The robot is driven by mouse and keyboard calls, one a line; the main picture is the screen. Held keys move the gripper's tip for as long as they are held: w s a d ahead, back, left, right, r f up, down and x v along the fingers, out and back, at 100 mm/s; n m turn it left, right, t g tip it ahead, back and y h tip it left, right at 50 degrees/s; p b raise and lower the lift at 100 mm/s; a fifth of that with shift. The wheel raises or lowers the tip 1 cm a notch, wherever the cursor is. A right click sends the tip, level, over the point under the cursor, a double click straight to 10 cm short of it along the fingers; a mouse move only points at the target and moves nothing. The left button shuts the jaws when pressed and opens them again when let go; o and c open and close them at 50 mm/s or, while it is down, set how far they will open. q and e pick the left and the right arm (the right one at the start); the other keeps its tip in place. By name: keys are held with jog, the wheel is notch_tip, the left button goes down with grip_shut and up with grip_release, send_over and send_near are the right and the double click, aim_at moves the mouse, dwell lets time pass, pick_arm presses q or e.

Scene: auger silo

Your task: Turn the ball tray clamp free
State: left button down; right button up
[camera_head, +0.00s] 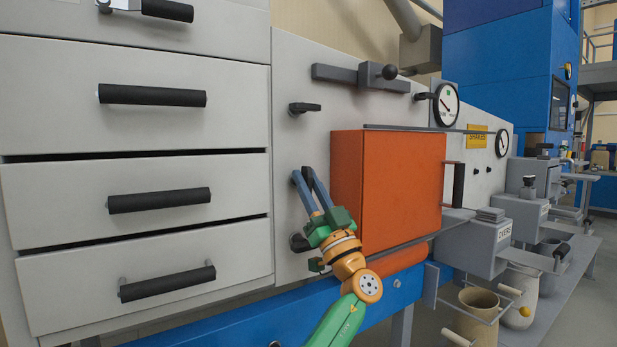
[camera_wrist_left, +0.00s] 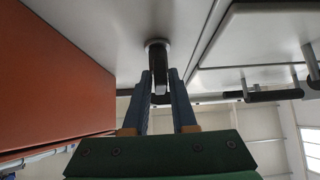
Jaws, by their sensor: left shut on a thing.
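My left gripper (camera_head: 303,174) reaches up to the pale panel, just left of the orange box (camera_head: 385,190). In the left wrist view its two blue fingers (camera_wrist_left: 162,85) are shut on a short dark clamp lever (camera_wrist_left: 157,58) with a round pivot on the panel. The lever points down between the fingers; in the head view the fingers hide it. Another dark clamp lever (camera_head: 305,108) sits higher on the panel, lying sideways. A further dark lever (camera_head: 299,243) shows lower down, partly behind the gripper. My right gripper is not in view.
Grey drawers with black bar handles (camera_head: 160,200) stand to the left. A grey bar with a ball knob (camera_head: 362,77) and a dial gauge (camera_head: 446,104) are above the orange box. A blue beam (camera_head: 250,318) runs below. The orange box stands close beside my gripper.

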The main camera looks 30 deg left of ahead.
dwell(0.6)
pick_arm(q)
jog(key=c, duration=0.9)
grip_release()
jog(key=shift+a, duration=0.1)
jog(key=shift+a+f, duration=0.1)
jog(key=shift+a, duration=0.05)
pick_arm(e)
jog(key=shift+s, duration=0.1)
pick_arm(q)
jog(key=shift+d+f, duration=0.25)
jog(key=shift+f, duration=0.05)
jog(key=shift+g, duration=0.3)
jog(key=shift+b+v, duration=1.25)
jog(key=shift+v, duration=1.95)
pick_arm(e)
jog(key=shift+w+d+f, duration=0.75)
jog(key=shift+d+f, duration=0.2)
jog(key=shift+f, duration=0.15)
